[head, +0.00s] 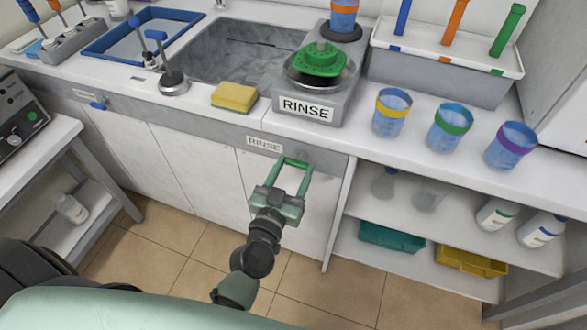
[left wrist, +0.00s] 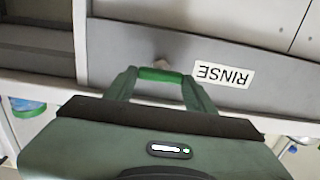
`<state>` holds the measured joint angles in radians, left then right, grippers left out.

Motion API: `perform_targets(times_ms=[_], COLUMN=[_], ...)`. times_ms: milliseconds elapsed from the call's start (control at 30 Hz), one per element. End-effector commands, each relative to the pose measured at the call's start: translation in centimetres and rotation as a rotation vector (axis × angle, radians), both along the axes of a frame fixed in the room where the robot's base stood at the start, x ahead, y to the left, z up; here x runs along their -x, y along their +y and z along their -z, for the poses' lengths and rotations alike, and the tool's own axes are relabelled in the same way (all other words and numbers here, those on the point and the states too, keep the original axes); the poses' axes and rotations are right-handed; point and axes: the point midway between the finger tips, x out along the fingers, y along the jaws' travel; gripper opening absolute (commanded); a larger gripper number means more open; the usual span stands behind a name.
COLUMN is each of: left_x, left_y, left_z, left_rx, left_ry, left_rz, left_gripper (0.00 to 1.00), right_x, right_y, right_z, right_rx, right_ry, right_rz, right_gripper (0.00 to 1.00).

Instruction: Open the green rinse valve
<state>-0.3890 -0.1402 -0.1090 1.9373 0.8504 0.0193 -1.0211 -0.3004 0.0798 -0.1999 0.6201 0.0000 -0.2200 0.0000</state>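The green rinse valve handle (head: 293,162) is a short green bar low on the grey front panel of the counter, beside a RINSE label (head: 265,144). In the left wrist view the handle (left wrist: 160,75) lies crosswise between my fingertips, with a small stem behind it. My left gripper (head: 291,169) reaches up to it with its fingers wide apart, one near each end of the bar; it also shows in the left wrist view (left wrist: 158,82). Whether the fingertips touch the bar ends is unclear. My right gripper is not in view.
A blue valve handle (head: 98,106) is further left on the panel. Above are a sink (head: 240,50), a yellow sponge (head: 234,97), a RINSE stand (head: 305,107) with a green part, and cups (head: 391,112). Open shelves (head: 400,210) are at right. The floor (head: 180,260) is clear.

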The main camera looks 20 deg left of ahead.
Motion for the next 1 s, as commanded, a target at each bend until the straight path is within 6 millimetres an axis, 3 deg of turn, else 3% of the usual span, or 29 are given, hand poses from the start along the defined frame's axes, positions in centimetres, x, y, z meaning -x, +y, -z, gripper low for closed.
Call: perform_targets(times_ms=[467, 1000], left_x=[0.0, 0.0], left_y=[0.1, 0.2], left_z=[-0.1, -0.1], left_rx=[0.116, 0.601], left_ry=[0.004, 0.019], left_rz=[0.001, 0.001], left_gripper=[0.14, 0.14], right_x=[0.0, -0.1], right_y=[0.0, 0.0], right_z=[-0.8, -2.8], right_rx=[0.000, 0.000], right_ry=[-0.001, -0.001], right_rz=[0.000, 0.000], right_gripper=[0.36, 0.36])
